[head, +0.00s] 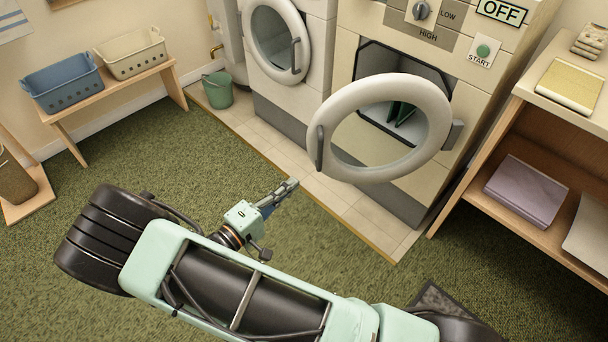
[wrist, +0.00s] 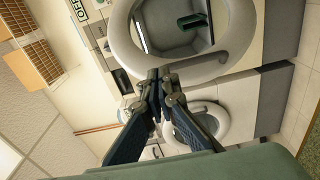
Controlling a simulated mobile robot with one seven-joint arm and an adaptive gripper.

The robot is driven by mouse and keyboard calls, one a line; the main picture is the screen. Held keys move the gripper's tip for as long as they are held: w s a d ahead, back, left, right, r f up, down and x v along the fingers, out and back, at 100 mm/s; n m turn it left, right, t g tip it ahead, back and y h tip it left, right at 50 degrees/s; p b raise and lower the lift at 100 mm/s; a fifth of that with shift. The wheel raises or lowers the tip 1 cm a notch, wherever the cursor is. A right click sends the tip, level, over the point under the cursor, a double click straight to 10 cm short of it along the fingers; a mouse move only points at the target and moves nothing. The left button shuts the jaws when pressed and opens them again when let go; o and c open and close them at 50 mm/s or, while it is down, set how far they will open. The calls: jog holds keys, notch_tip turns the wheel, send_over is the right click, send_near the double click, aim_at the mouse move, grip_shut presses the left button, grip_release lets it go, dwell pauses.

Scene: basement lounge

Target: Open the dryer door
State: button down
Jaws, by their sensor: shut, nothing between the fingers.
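The dryer (head: 345,62), with LOW/HIGH dial, START button and OFF sign, stands right of centre in the head view. Its round pale door (head: 432,95) stands ajar, swung out from the dark square opening, with the hinge at right. The door's dark handle (head: 319,147) is on its left rim. In the wrist view the door ring (wrist: 125,45) fills the top, just beyond the fingertips. My gripper (head: 291,185) is shut and empty, apart from the handle, lower left of it in the head view. Its fingers meet in the wrist view (wrist: 165,76).
A second machine (head: 316,65) with a closed round door stands left of the dryer. A green bucket (head: 218,91) and a bench (head: 120,87) with two baskets are at left. A wooden shelf (head: 480,190) stands close on the right. Green carpet ahead is clear.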

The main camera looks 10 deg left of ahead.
jog(key=x, duration=1)
jog(key=shift+s+d, duration=0.65)
jog(key=shift+s, duration=0.3)
jog(key=shift+s+d, duration=0.65)
jog(key=shift+s, duration=0.3)
jog(key=shift+w, duration=0.1)
